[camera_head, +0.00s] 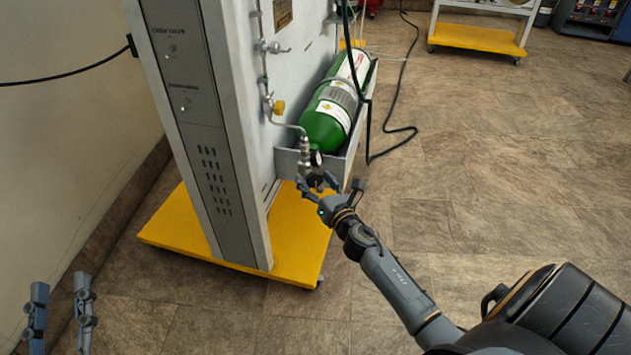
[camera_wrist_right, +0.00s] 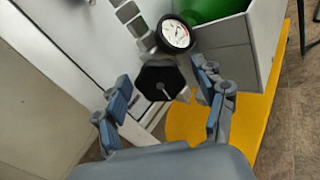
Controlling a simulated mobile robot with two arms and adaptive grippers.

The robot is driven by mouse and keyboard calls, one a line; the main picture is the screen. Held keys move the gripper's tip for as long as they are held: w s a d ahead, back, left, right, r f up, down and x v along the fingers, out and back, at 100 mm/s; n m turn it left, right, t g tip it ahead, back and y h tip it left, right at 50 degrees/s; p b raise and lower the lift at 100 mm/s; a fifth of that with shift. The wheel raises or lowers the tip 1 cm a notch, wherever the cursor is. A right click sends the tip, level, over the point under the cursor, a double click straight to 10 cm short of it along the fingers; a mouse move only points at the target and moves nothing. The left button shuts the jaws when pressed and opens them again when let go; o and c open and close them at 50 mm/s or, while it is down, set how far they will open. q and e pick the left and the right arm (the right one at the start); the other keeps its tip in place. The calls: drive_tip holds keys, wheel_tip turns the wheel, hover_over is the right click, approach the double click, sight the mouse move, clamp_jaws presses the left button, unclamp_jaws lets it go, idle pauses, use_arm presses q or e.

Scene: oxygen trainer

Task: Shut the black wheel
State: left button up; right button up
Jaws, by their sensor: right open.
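The black wheel (camera_wrist_right: 160,80) shows in the right wrist view as a dark faceted knob with a slim pale pin at its middle. It sits on the metal valve fitting beside a round white gauge (camera_wrist_right: 175,34). My right gripper (camera_head: 330,187) is open, with one finger on each side of the wheel in the wrist view. I see no clear contact between fingers and wheel. In the head view the wheel is small and hard to tell from the dark fingers. My left gripper (camera_head: 60,312) is open and empty at the lower left, far from the wheel.
A green cylinder (camera_head: 322,128) lies in a grey tray on the trainer panel (camera_head: 205,110), which stands on a yellow base (camera_head: 295,235). A black hose (camera_head: 385,150) hangs to the right.

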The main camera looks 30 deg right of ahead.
drive_tip(key=c, duration=1.2)
drive_tip(key=shift+o, duration=0.2)
